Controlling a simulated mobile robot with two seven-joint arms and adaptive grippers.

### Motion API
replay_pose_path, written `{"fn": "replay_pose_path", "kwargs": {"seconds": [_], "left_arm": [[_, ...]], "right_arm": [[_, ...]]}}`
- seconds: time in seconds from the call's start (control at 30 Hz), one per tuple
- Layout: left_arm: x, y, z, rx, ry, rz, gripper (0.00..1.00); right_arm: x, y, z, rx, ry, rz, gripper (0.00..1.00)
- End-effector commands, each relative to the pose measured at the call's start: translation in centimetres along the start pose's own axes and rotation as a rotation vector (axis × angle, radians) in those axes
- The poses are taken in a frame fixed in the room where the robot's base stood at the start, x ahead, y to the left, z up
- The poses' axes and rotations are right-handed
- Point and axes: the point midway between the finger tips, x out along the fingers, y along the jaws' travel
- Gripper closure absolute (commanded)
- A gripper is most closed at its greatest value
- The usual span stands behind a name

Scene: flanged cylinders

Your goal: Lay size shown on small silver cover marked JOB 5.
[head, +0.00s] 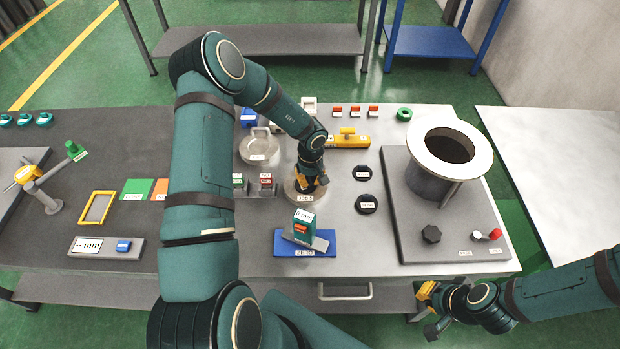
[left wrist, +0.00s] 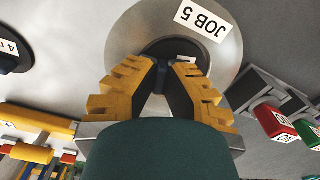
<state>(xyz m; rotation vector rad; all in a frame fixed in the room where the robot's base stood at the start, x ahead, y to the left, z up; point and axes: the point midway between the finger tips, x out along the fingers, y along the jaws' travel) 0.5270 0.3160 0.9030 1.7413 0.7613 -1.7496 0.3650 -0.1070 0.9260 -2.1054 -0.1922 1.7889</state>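The small silver cover (head: 293,195), a round disc marked JOB 5, lies on the grey bench; its label shows in the left wrist view (left wrist: 203,20). My left gripper (head: 309,185) is above its middle. In the left wrist view its yellow fingers (left wrist: 161,72) close on the dark knob of a black disc (left wrist: 178,46) with a white label, mostly hidden. The disc is over the cover's centre; I cannot tell if it touches. A green box (head: 303,224) with a mm reading, too small to read surely, stands on a blue base. My right gripper (head: 430,309) is open and empty at the bench's front.
Two labelled black discs (head: 362,173) (head: 367,204) lie right of the cover. A larger silver cover (head: 260,148) lies behind left. Red and green blocks (left wrist: 275,120) stand close by. A flanged cylinder (head: 442,168) stands on a grey plate at right. A yellow tool (head: 348,141) lies behind.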

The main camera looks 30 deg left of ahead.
Motion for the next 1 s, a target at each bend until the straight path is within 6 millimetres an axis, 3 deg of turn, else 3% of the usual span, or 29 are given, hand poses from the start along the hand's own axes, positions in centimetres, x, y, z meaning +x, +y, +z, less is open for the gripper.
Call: {"fn": "replay_pose_path", "kwargs": {"seconds": [0.43, 0.53, 0.87, 1.0], "left_arm": [[0.2, 0.0, 0.0, 0.0, 0.0, 0.0, 1.0], [0.2, 0.0, 0.0, 0.0, 0.0, 0.0, 0.63], [0.1, 0.0, 0.0, 0.0, 0.0, 0.001, 0.61], [-1.0, 0.0, -0.1, -0.001, 0.001, 0.002, 0.61]], "right_arm": [[0.0, 0.0, 0.0, 0.0, 0.0, 0.0, 1.0], [0.0, 0.0, 0.0, 0.0, 0.0, 0.0, 1.0], [0.0, 0.0, 0.0, 0.0, 0.0, 0.0, 1.0], [0.0, 0.0, 0.0, 0.0, 0.0, 0.0, 1.0]]}}
